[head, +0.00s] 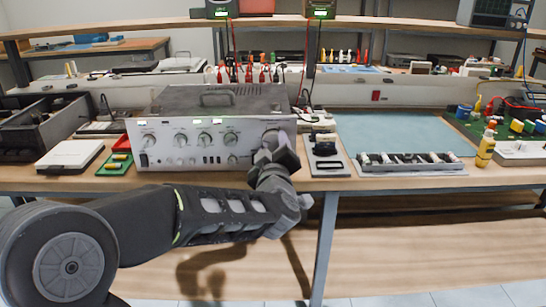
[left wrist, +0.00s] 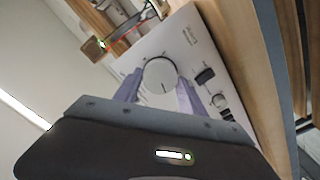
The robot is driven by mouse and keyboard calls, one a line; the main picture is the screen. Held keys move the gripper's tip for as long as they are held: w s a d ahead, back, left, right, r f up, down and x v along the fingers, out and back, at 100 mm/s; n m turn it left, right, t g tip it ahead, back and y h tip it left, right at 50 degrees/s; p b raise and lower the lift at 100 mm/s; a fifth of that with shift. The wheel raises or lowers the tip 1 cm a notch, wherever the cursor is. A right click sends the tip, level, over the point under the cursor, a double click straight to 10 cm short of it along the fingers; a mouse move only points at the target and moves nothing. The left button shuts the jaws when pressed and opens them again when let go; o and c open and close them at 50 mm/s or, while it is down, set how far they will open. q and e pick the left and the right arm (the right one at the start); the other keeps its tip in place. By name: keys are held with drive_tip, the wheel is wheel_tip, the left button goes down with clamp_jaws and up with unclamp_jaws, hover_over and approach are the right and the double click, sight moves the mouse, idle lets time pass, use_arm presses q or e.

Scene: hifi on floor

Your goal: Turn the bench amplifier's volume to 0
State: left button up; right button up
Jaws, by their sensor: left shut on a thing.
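The bench amplifier (head: 178,160) is a silver-fronted box with a dark top, standing at the bench's front edge. Its large volume knob (head: 271,137) is at the right end of the front panel, partly hidden by my left gripper (head: 270,150). In the left wrist view the round silver knob (left wrist: 160,75) has a dark line pointing toward the bottom of the picture. The two fingers of my left gripper (left wrist: 159,92) stand on either side of the knob and are shut on it. My right gripper is in neither view.
A white box (head: 70,156) and a green board (head: 115,163) lie left of the amplifier. A dark device (head: 326,155) and a long tray (head: 410,166) lie to its right. The blue mat (head: 400,133) is mostly clear. A table leg (head: 323,250) stands below the bench edge.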

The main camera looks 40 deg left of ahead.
use_arm(q)
drive_tip(key=shift+f+n+b, duration=0.2)
drive_tip(key=shift+n+b, duration=0.6)
drive_tip(key=shift+n, duration=0.2)
drive_tip(key=n+b, duration=0.4)
drive_tip(key=n, duration=0.1)
drive_tip(key=shift+b, duration=0.35)
drive_tip(key=n+b, duration=0.2)
drive_tip(key=n, duration=0.1)
drive_tip(key=shift+n, duration=0.3)
drive_tip(key=shift+n+b, duration=0.75)
drive_tip(key=shift+n, duration=0.05)
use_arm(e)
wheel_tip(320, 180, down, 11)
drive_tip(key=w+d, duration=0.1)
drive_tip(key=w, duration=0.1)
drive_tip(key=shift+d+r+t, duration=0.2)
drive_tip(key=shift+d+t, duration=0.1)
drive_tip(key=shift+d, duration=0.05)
use_arm(q)
drive_tip(key=shift+r, duration=0.1)
drive_tip(key=o, duration=1.4)
drive_tip(key=shift+c, duration=0.2)
